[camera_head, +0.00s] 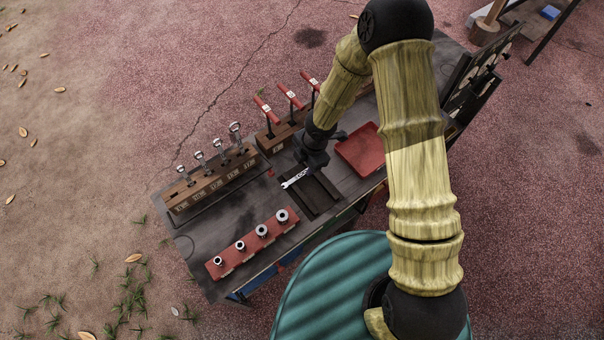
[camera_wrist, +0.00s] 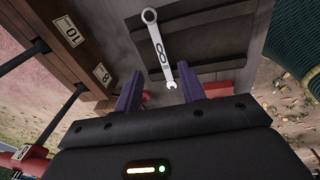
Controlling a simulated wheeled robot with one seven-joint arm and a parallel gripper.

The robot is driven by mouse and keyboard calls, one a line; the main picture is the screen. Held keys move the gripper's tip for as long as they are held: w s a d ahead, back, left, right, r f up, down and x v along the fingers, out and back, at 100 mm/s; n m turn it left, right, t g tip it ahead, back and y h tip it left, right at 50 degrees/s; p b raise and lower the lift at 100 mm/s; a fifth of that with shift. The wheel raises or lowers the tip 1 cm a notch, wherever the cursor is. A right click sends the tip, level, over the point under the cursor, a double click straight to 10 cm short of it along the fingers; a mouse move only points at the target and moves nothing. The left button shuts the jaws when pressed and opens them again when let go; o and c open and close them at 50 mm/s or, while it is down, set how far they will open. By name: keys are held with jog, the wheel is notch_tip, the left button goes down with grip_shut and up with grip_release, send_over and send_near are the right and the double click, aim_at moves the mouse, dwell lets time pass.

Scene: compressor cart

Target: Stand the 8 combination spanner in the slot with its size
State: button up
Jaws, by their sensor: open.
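The 8 combination spanner (camera_head: 294,179) is silver and lies on a dark, shallow tray (camera_head: 324,201). In the wrist view the spanner (camera_wrist: 160,48) shows a black 8 on its shank, its ring end far and its open end near my fingers. My gripper (camera_head: 312,168) is above the tray; in the wrist view its two fingers (camera_wrist: 159,88) are apart, with the open end showing between them. I cannot tell the height gap. The wooden spanner rack (camera_head: 213,184) at the left holds several upright spanners; its labels are too small to read.
A wooden block with red T-handles (camera_head: 276,142) stands close behind my gripper; the wrist view shows its labels 10 and 8 (camera_wrist: 102,73). A red tray (camera_head: 361,149) is at the right. A red rail with several sockets (camera_head: 252,243) lies at the front. Bare cart top separates rail and rack.

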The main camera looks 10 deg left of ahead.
aim_at(301, 174)
jog(key=f, duration=0.3)
jog(key=a+f+b, duration=0.1)
jog(key=f, duration=0.1)
jog(key=shift+s, duration=0.15)
jog(key=shift+d, duration=0.1)
jog(key=shift+c, duration=0.2)
grip_shut()
